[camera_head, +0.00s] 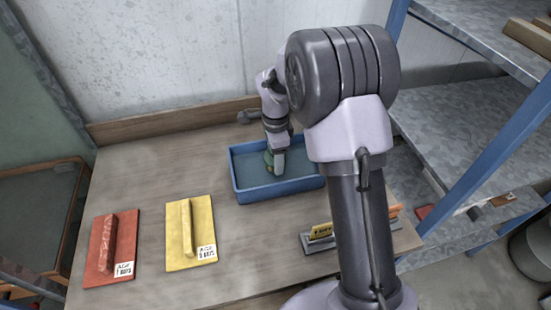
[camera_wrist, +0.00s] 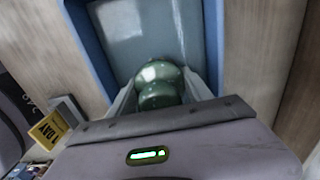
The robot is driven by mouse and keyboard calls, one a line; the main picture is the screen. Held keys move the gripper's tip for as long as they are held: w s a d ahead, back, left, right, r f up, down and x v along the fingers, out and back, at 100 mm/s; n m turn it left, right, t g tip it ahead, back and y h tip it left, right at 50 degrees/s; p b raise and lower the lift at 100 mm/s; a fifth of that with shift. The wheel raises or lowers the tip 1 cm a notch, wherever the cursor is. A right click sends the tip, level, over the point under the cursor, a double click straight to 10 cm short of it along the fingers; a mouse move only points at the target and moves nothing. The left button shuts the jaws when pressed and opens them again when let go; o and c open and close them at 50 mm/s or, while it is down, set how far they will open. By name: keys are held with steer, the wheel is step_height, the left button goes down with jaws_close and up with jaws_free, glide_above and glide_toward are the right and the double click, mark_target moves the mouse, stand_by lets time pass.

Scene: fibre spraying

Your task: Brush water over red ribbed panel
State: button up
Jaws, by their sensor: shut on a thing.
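The red ribbed panel (camera_head: 105,250) lies flat at the left of the workbench, with one raised rib and a small white label. A blue tray (camera_head: 263,190) of water stands at the back of the bench. My gripper (camera_head: 275,165) points down into the tray. In the wrist view my gripper (camera_wrist: 160,95) is shut on a rounded green handle (camera_wrist: 160,85), which I take to be the brush. Its lower end is hidden, so I cannot tell how deep it sits in the water.
A yellow ribbed panel (camera_head: 190,232) lies between the red panel and the tray. A grey holder with a yellow label (camera_head: 321,231) stands near the front edge, beside my arm. Blue-framed shelves (camera_head: 480,160) rise at the right. The wall closes off the back.

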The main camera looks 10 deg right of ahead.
step_height(320, 180, up, 9)
steer(key=p, duration=0.5)
steer(key=shift+f, duration=0.2)
steer(key=shift+f, duration=0.1)
